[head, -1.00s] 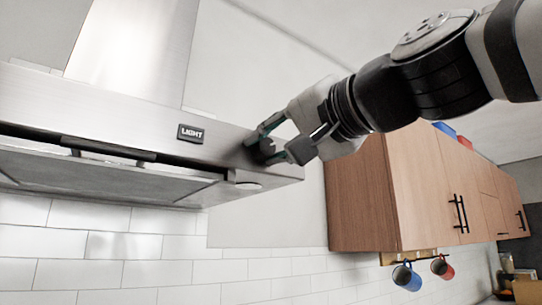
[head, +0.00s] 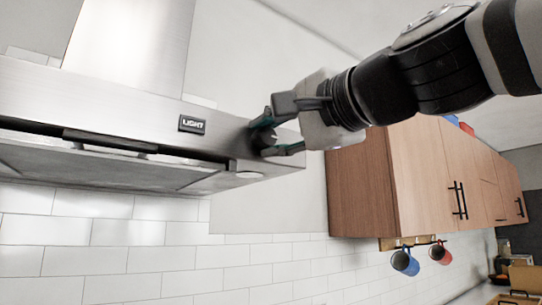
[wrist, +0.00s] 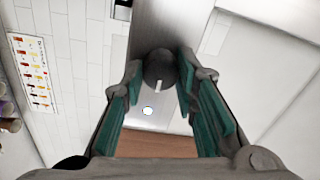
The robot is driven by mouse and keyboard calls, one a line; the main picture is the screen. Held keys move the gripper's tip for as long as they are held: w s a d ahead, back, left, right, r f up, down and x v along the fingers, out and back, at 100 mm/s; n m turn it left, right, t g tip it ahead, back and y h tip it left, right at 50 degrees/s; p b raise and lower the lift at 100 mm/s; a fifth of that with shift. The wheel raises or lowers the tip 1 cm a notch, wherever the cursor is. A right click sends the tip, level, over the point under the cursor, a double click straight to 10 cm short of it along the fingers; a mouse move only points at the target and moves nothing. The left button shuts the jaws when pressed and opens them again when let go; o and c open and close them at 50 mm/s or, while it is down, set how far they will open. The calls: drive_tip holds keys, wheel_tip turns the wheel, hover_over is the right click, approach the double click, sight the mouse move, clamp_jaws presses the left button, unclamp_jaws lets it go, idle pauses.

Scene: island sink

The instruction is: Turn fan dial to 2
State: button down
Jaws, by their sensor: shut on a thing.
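The fan dial (wrist: 160,68) is a dark round knob with a pale mark, in the middle of the wrist view, on the steel front of the range hood (head: 90,100). My gripper (wrist: 160,80) has one finger on each side of the dial and is shut on it. In the head view my gripper (head: 264,140) is at the right end of the hood front, and its fingers hide most of the dial. The number that the dial points to cannot be read.
A LIGHT button (head: 192,125) is on the hood front, left of my gripper. A wooden wall cabinet (head: 400,185) stands to the right, close below my arm. Blue (head: 405,262) and red (head: 440,252) mugs hang under it. A chart (wrist: 35,72) is on the wall.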

idle(0.3)
drive_tip(key=c, duration=1.3)
unclamp_jaws()
drive_tip(key=v, duration=1.2)
drive_tip(key=shift+f, duration=0.15)
drive_tip(key=shift+w+f, duration=0.1)
